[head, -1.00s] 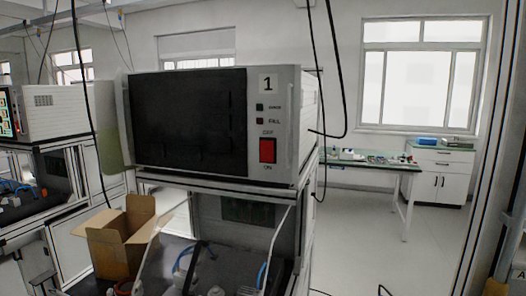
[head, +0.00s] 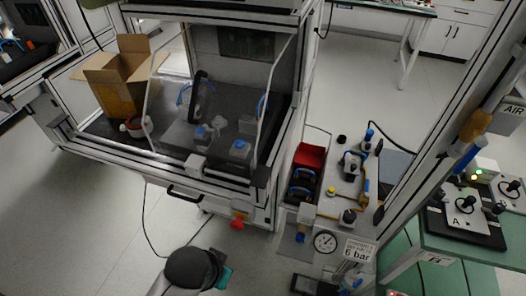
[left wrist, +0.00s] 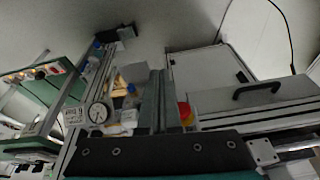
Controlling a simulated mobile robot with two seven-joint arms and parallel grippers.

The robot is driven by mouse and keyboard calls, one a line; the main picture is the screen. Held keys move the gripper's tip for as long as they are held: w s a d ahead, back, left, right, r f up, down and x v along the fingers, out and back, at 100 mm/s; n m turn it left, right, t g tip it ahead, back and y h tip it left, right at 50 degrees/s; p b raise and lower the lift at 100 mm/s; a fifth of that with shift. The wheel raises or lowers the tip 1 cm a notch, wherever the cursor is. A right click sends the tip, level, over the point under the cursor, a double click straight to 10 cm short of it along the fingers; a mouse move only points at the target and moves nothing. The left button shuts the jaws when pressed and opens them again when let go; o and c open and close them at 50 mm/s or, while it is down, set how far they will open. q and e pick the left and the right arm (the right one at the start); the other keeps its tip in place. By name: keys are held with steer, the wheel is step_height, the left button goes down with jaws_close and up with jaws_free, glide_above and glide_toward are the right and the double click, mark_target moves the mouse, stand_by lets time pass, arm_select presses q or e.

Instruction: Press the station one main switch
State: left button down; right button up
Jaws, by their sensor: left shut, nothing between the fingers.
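The station's cabinet (head: 220,110) stands at upper centre of the head view. The upper box with the number 1 and the red rocker switch is out of the picture now, apart from a strip of its underside. A red knob on a yellow plate (head: 238,221) sits on the cabinet's lower front edge. It also shows in the left wrist view, red over yellow (left wrist: 186,112). My left gripper (head: 223,278) is low in the head view, below the knob and apart from it. In the left wrist view its fingers (left wrist: 157,80) are shut and empty, left of the knob.
An open cardboard box (head: 117,92) stands at the cabinet's left. A bench with a pressure gauge (head: 325,242), red bin (head: 307,157) and fittings lies to the right. A green table (head: 450,245) carries joystick boxes. The floor left of my arm is clear.

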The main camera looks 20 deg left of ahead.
arm_select(q)
steer(key=w+a+r+n+t, duration=0.1)
steer(key=w+r+n+t, duration=0.45)
steer(key=w+r, duration=0.75)
steer(key=w+a+r+n+t, duration=0.1)
steer(key=w+r+n+t, duration=0.4)
steer(key=w+r, duration=0.75)
steer(key=w+r+n+t, duration=0.1)
steer(key=r+n, duration=0.2)
steer(key=r, duration=0.4)
steer(key=w+a+r+n+t, duration=0.1)
steer(key=w+r+n+t, duration=0.1)
steer(key=r, duration=0.6)
steer(key=w+r+n+t, duration=0.2)
steer(key=r+n, duration=0.1)
steer(key=r, duration=0.5)
steer(key=shift+a+n, duration=0.3)
steer(key=shift+n, duration=0.05)
steer(key=shift+t, duration=0.25)
steer(key=w+r+p, duration=0.1)
steer(key=w, duration=1.2)
steer(key=shift+w+d+r, duration=0.25)
steer(key=shift+w, duration=0.15)
